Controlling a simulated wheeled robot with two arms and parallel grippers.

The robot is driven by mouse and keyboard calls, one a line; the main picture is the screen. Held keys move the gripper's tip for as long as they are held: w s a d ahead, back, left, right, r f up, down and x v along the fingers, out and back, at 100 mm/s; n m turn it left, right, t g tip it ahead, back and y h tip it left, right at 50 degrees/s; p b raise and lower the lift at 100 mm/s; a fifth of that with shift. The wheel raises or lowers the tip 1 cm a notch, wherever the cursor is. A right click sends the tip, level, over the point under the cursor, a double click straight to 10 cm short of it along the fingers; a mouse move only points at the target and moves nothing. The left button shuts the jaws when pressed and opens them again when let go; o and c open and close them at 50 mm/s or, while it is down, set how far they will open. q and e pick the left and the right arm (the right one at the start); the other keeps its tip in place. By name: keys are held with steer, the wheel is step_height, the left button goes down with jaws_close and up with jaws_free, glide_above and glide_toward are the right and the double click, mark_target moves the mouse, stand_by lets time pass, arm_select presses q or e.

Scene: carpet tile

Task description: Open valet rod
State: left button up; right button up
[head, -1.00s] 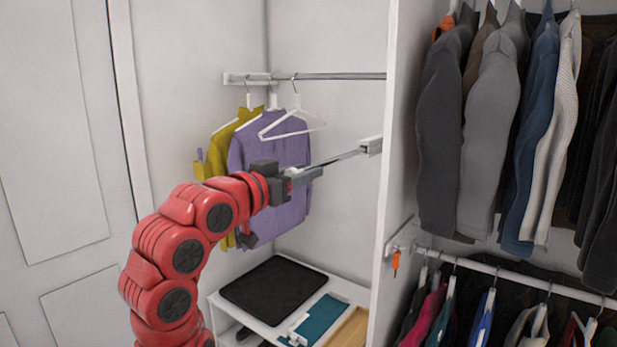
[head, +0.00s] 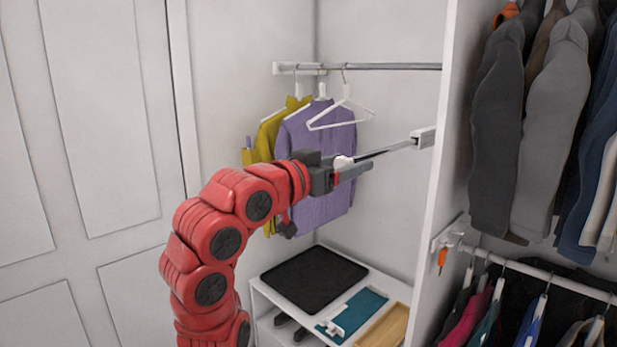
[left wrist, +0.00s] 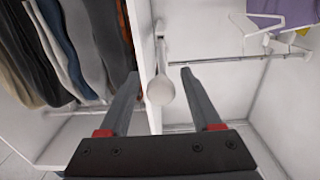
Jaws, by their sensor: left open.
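The valet rod (head: 385,151) is a thin metal rod reaching out from a white bracket on the partition, with a white round knob (head: 343,161) at its free end. My left gripper (head: 355,170) is at that end. In the left wrist view my left gripper (left wrist: 158,72) is open, with the knob (left wrist: 160,91) between its spread fingers and a visible gap on both sides. The rod runs away from the knob toward its bracket (left wrist: 161,26). My right gripper is in neither view.
A yellow garment (head: 265,140) and a purple sweater (head: 315,135) hang behind my gripper from the rail (head: 395,66). The partition (head: 447,150) stands to the right, with jackets (head: 545,120) beyond it. Below is a shelf with a black tray (head: 313,279).

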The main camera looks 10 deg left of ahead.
arm_select(q)
steer(key=b+v, duration=0.2)
steer(key=v, duration=1.3)
steer(key=shift+s+a, duration=0.2)
steer(key=shift+s, duration=0.05)
